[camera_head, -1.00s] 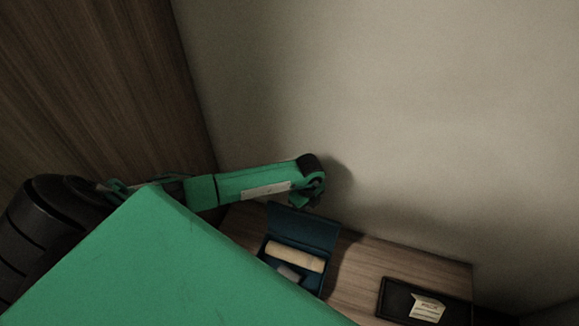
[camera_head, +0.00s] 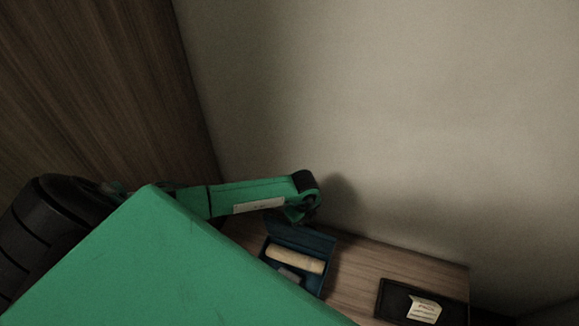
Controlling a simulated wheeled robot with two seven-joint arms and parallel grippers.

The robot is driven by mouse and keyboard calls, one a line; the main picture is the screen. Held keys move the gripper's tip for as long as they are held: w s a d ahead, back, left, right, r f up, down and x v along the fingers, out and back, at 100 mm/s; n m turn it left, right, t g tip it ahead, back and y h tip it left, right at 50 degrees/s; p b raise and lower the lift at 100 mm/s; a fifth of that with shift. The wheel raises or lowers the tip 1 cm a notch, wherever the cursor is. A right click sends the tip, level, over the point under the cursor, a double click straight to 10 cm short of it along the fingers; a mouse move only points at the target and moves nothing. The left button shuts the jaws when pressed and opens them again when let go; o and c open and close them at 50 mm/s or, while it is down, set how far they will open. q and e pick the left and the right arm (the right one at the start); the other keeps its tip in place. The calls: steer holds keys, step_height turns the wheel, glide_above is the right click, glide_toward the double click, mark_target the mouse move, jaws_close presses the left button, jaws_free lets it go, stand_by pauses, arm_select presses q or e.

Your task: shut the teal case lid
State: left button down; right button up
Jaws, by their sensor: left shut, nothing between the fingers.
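The teal case (camera_head: 318,287) stands on the wooden table with its lid (camera_head: 303,238) raised at the back. A tan roll (camera_head: 296,260) and a small grey piece (camera_head: 289,274) lie inside it. My left gripper (camera_head: 297,217) is shut and empty at the top edge of the lid, over its left half. I cannot tell whether it touches the lid. Part of the case's front left is hidden behind my green body part. My right gripper is not in view.
A black tray (camera_head: 388,300) with a pale printed card (camera_head: 425,309) lies on the table (camera_head: 365,262) to the right. Bare tabletop lies between the case and the tray. A plain wall rises behind the table, and a wood panel stands at the left.

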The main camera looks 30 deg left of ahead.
arm_select(q)
steer(key=shift+s+d+f, duration=0.1)
steer(key=shift+s+f, duration=0.35)
steer(key=shift+s, duration=0.2)
steer(key=shift+w, duration=0.25)
steer(key=shift+r+p, duration=0.25)
steer(key=shift+p, duration=0.05)
step_height(320, 180, up, 8)
steer(key=p, duration=0.6)
steer(key=shift+w, duration=0.1)
stand_by(0.4)
